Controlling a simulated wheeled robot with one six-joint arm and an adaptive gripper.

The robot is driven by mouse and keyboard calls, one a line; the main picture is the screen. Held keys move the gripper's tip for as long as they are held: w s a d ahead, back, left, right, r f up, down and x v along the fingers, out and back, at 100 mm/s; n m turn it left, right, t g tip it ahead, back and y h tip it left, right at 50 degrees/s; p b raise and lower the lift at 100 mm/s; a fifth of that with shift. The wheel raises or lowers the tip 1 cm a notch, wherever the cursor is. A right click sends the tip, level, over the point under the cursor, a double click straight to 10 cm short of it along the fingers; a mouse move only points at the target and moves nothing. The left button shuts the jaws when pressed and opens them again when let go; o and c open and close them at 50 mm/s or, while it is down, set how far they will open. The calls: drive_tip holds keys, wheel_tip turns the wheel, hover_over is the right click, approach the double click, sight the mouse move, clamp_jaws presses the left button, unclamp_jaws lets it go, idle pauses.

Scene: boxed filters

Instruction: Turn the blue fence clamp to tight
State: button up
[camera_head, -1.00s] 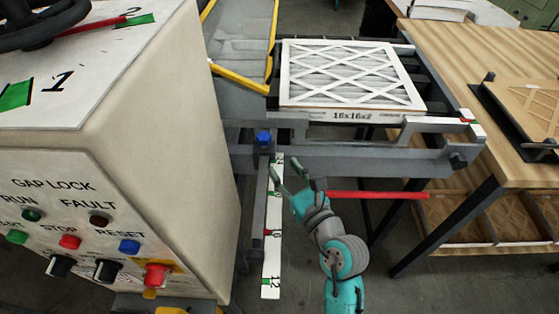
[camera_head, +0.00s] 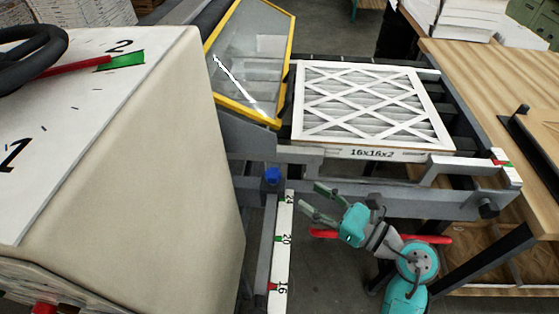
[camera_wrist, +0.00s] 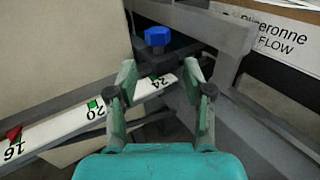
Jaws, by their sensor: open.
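The blue fence clamp (camera_head: 272,175) is a small blue knob on a dark block beside the upper end of the white scale (camera_head: 281,240), near the 24 mark. In the wrist view the clamp knob (camera_wrist: 157,37) stands upright beyond my fingertips, near the middle of the picture. My gripper (camera_head: 312,202) is open and empty, to the right of and a little below the clamp in the head view. In the wrist view my gripper (camera_wrist: 159,80) has its fingers spread, apart from the knob. I cannot tell from these frames whether the clamp is tight or loose.
A framed filter (camera_head: 372,105) marked 16x16x2 lies on the conveyor. A yellow-edged clear guard (camera_head: 250,62) stands behind the clamp. A large cream cabinet (camera_head: 150,140) fills the left. A red bar (camera_head: 324,233) runs behind my arm. A wooden table (camera_head: 480,75) is at right.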

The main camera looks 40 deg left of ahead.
sight(279, 178)
drive_tip(key=shift+n+g, duration=0.3)
drive_tip(key=shift+g, duration=0.1)
drive_tip(key=a, duration=1)
drive_tip(key=shift+a+r, duration=0.15)
drive_tip(key=shift+a, duration=0.05)
drive_tip(key=c, duration=0.9)
drive_tip(key=shift+o, duration=0.2)
drive_tip(key=shift+s, duration=0.1)
